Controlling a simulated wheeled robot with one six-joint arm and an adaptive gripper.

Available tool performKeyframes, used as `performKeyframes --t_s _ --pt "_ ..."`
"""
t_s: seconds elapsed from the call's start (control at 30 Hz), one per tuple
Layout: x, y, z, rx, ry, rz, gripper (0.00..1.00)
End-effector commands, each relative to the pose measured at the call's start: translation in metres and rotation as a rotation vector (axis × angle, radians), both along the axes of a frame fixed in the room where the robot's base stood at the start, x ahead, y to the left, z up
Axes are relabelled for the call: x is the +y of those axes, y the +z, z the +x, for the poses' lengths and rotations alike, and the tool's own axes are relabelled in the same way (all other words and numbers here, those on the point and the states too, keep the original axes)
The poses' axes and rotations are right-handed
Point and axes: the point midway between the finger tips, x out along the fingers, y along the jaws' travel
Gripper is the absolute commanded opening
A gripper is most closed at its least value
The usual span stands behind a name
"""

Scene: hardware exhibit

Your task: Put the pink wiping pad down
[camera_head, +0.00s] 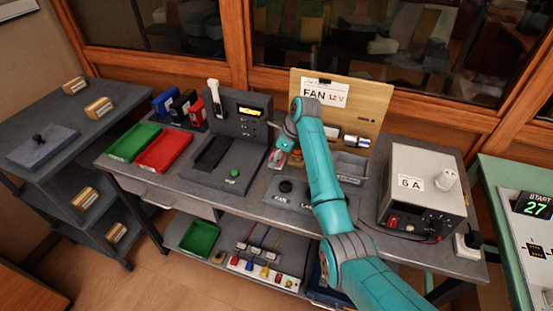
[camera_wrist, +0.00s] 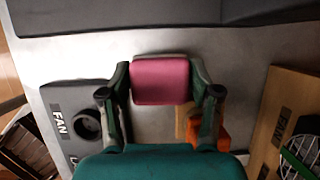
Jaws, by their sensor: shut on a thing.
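The pink wiping pad (camera_wrist: 161,80) is between the two fingers of my gripper (camera_wrist: 162,88) in the wrist view, with a finger against each side. My gripper is shut on it. In the head view my gripper (camera_head: 284,145) is over the middle of the grey workbench (camera_head: 259,181), between the dark device and the grey bin. A small pink part of the pad (camera_head: 278,158) shows below it; my arm hides much of this spot. I cannot tell whether the pad touches the bench top.
An orange thing (camera_wrist: 223,135) lies close by my right finger in the wrist view. A panel marked FAN (camera_wrist: 72,124) with a round hole is at left. In the head view, a dark device with a green button (camera_head: 234,173) stands left and a grey bin (camera_head: 350,168) right.

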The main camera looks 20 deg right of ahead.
Motion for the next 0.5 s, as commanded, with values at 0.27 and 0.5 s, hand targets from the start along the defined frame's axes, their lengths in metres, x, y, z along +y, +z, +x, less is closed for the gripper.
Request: performKeyframes --t_s 0.27,0.5 --pt "0.000 -0.016 0.001 -0.002 0.000 -0.001 0.30" --pt "0.000 -0.018 0.000 -0.002 0.001 0.000 0.65"
